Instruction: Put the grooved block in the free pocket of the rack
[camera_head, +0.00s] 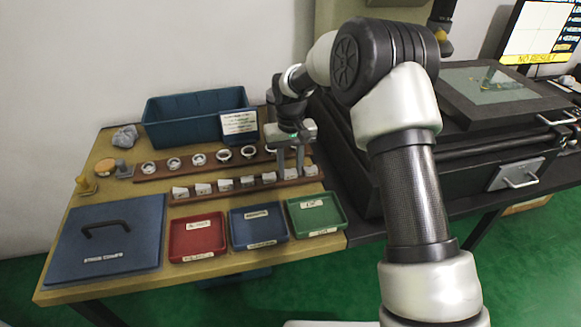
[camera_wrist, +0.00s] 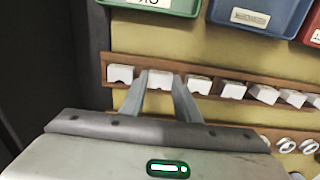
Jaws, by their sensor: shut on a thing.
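My gripper (camera_head: 291,172) points down at the front wooden rack (camera_head: 214,190), near its right end. Its fingers (camera_wrist: 160,103) are shut on a small white block (camera_wrist: 159,79), one place in from the end of the row. In the head view this held block (camera_head: 290,173) shows between the fingertips. It is in line with the other white blocks; I cannot tell whether it is seated or slightly raised. Several similar blocks stand along the rack, among them an end block (camera_wrist: 120,73) with a notched lower edge. No free pocket can be made out.
Behind is a second wooden rack (camera_head: 160,172) holding metal rings. In front are a red tray (camera_head: 197,240), a blue tray (camera_head: 258,228) and a green tray (camera_head: 316,214). Dark equipment (camera_head: 460,150) stands right.

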